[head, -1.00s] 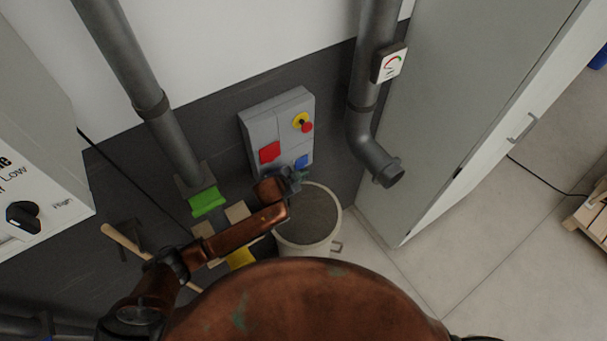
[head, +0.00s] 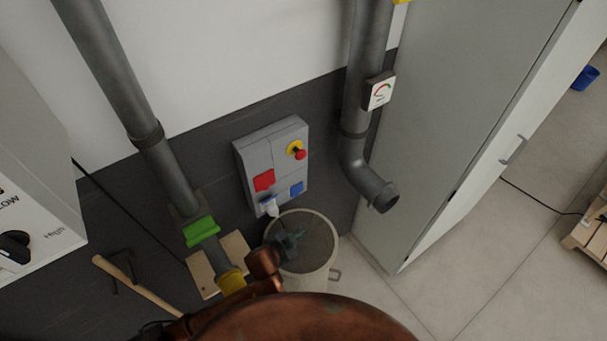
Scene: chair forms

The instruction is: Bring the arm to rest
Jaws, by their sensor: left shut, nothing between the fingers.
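My left arm, copper-brown, comes in low in the head view, mostly hidden behind my rounded copper body at the bottom edge. My left gripper (head: 290,243) is small and dark teal, shut and empty. In the picture it overlaps the left part of the round grey bucket's opening (head: 325,240); I cannot tell its height above it. My right gripper is not in view.
A grey wall box (head: 245,155) with red and blue covers and a red knob is behind the bucket. Grey pipes (head: 108,75) flank it. A tall grey cabinet (head: 450,110) stands right; floor beyond is mostly clear.

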